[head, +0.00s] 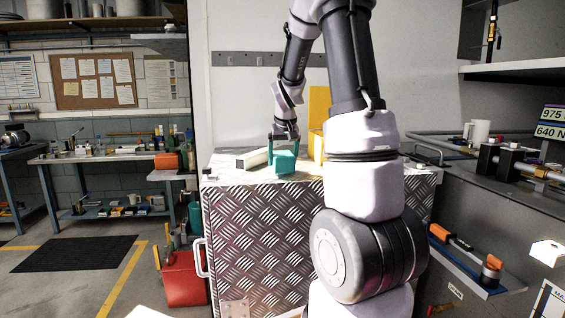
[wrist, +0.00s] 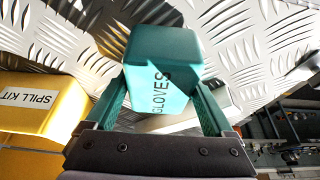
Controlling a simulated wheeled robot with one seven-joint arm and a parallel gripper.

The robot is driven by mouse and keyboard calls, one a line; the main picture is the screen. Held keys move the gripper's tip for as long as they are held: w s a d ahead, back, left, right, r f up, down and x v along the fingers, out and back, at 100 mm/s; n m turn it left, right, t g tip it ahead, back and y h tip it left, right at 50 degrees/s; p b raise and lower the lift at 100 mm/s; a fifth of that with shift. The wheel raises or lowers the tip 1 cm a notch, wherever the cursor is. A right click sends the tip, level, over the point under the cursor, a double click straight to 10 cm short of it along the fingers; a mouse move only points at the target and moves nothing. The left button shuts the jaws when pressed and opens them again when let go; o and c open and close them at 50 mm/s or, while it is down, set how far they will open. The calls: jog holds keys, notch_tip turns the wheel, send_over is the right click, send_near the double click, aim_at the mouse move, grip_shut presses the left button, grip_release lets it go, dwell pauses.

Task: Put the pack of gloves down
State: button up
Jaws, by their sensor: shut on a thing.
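The pack of gloves is a teal block (wrist: 165,65) marked GLOVES. In the wrist view it sits between the two teal fingers of my gripper (wrist: 165,105), which is shut on it. In the head view the pack (head: 284,163) is at the top of the diamond-plate metal chest (head: 265,235), near its front edge, with my gripper (head: 283,142) around it from above. I cannot tell whether the pack's underside touches the chest top.
A yellow spill kit box (wrist: 30,103) stands close beside the gripper, left in the wrist view. A pale bar-shaped item (head: 251,158) lies left of the pack on the chest. A red container (head: 184,278) stands on the floor left of the chest.

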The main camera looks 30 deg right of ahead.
jog(key=shift+f, duration=0.5)
jog(key=shift+f, duration=0.1)
jog(key=o, duration=1.3)
jog(key=v, duration=1.1)
jog(key=s+a+r+t+y, duration=0.1)
jog(key=s+a, duration=0.3)
jog(key=s, duration=0.3)
jog(key=s+a+r+t+y, duration=0.1)
jog(key=s+a+r, duration=0.1)
jog(key=s+a, duration=0.3)
jog(key=s+a+r+m+t+y, duration=0.1)
jog(key=s+a, duration=0.4)
jog(key=s, duration=0.6)
jog(key=shift+s+a+r, duration=0.1)
jog(key=shift+a+r, duration=0.15)
jog(key=shift+r, duration=0.15)
